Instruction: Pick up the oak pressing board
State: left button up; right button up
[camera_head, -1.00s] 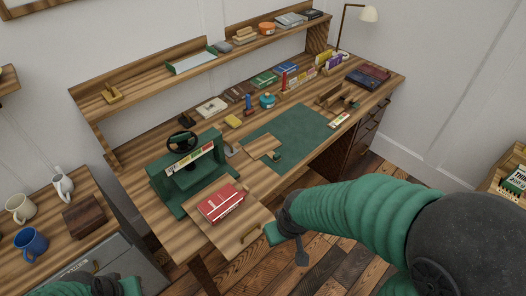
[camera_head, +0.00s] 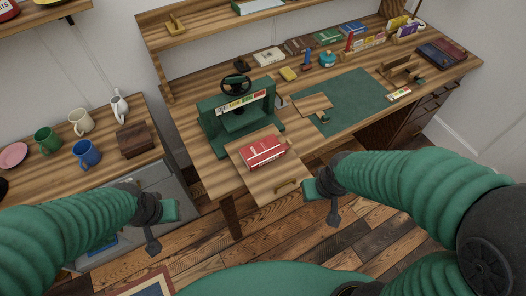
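A flat light-brown wooden board (camera_head: 312,103) lies on the green mat (camera_head: 358,94) on the desk, with a small green item at its front edge; it looks like the oak pressing board. A second wooden panel (camera_head: 262,188) with a brass handle sticks out at the desk's front left, under a red book. My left gripper (camera_head: 162,228) hangs in front of the grey cabinet, its two fingers apart and empty. My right gripper (camera_head: 322,205) is just right of the brass-handled panel, fingers apart and empty. Neither gripper touches the board.
A green press (camera_head: 240,119) stands at the desk's left. Several books and small tools line the desk's back. Mugs, including a blue mug (camera_head: 86,153), and a dark wooden block (camera_head: 136,140) sit on the left cabinet. The mat's right part is mostly clear.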

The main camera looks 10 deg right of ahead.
aim_at(316, 104)
jog(key=l+u, duration=0.15)
jog(key=u, duration=0.2)
jog(key=i+l+u, duration=0.1)
jog(key=u, duration=0.25)
jog(key=l+u, duration=0.25)
jog(key=l, duration=1.25)
jog(key=l+u, duration=0.25)
jog(key=l, duration=1.25)
